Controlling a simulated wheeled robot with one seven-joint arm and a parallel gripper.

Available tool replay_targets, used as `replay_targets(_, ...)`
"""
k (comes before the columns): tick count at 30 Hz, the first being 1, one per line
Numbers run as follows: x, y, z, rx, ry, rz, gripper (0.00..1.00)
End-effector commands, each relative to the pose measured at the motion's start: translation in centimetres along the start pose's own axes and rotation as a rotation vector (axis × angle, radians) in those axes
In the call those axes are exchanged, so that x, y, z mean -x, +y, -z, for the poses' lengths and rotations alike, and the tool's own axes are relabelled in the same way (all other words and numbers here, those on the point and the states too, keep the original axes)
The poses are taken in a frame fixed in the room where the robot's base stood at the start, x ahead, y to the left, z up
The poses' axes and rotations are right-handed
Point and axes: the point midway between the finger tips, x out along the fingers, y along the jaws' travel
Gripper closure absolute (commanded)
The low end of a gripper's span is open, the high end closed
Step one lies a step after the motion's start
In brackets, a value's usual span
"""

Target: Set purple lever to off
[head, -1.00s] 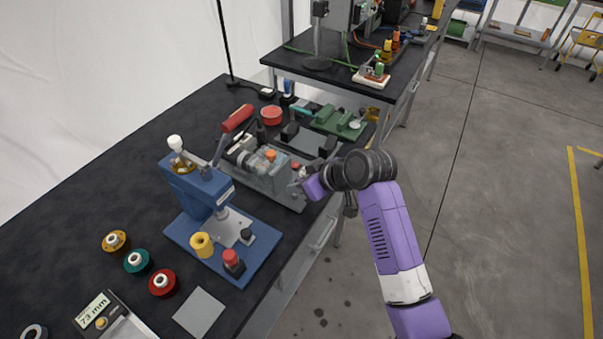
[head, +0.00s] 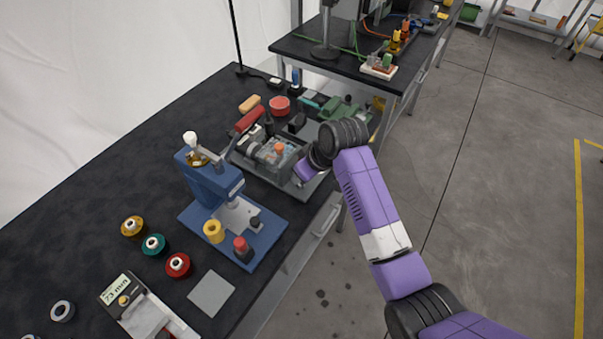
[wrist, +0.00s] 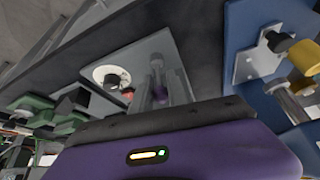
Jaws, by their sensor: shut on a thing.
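My gripper (head: 300,180) is at the front right side of a grey machine fixture (head: 258,170) on the black bench. Its fingertips are hidden behind my wrist in the head view. In the wrist view, my gripper (wrist: 157,82) is shut around a small purple piece, which looks like the purple lever (wrist: 158,92); little of it shows. I cannot tell its position. The fixture has an orange round part (head: 279,148) on top and a red-handled lever (head: 250,120) at its back.
A blue press (head: 212,185) stands left of the fixture. Coloured spools (head: 178,265) and a gauge (head: 122,295) are at the front left. Free floor lies right of the bench.

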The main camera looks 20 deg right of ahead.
Motion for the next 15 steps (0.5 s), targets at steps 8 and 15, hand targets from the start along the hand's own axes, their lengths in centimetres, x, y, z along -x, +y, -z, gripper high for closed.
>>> replay_targets(8,-0.01,-0.01,0.03,0.0,0.001,0.0,0.61)
replay_targets(15,0.12,0.0,0.04,0.0,0.002,0.0,0.61)
